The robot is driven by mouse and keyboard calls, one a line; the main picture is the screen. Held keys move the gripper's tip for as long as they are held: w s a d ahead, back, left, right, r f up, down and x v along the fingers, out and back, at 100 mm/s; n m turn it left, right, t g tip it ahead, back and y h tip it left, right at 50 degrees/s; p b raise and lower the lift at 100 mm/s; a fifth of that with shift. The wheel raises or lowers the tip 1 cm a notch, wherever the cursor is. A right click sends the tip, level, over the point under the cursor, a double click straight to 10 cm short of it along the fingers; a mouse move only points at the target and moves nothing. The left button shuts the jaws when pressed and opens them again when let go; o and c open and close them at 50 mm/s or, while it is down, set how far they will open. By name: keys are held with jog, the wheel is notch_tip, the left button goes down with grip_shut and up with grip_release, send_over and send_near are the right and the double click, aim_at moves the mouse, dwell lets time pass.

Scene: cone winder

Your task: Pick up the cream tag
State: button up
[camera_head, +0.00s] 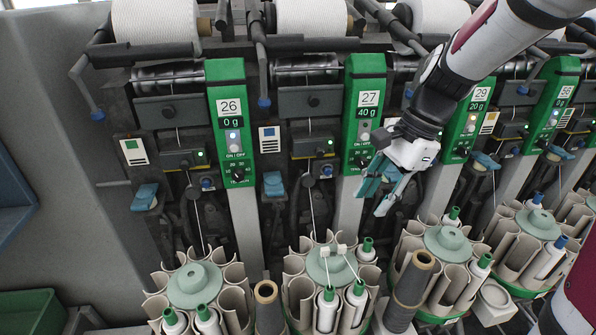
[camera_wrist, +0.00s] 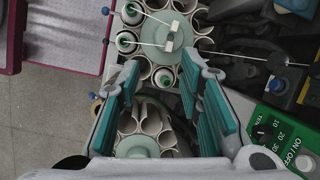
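Two small pale, cream-white block-like tags rest on top of the pale green hub (camera_head: 318,268) of the carousel below station 27. The left tag (camera_head: 324,252) and the right tag (camera_head: 341,249) sit close together, each with a thread running to a green-tipped bobbin. In the wrist view they are an upper tag (camera_wrist: 175,26) and a lower tag (camera_wrist: 168,46). I cannot tell which is creamier. My gripper (camera_head: 376,198) is open and empty, above and right of the tags in the head view. Its teal fingers also show in the wrist view (camera_wrist: 163,85), apart from the tags.
Bobbins (camera_head: 327,308) stand in the carousel's cups around the hub. A brown cone (camera_head: 410,285) stands between carousels. A taut thread (camera_wrist: 235,54) runs from the hub area to the machine. Green station panels (camera_head: 364,110) stand behind my gripper.

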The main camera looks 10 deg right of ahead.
aim_at(345, 246)
jog(key=w+a+f+m, duration=0.1)
jog(key=f, duration=0.4)
jog(key=w+a+f+m, duration=0.1)
jog(key=f, duration=0.4)
jog(key=w+a+f+m, duration=0.1)
jog(key=f, duration=0.5)
jog(key=shift+f+y, duration=0.1)
jog(key=shift+y, duration=0.2)
jog(key=c, duration=0.8)
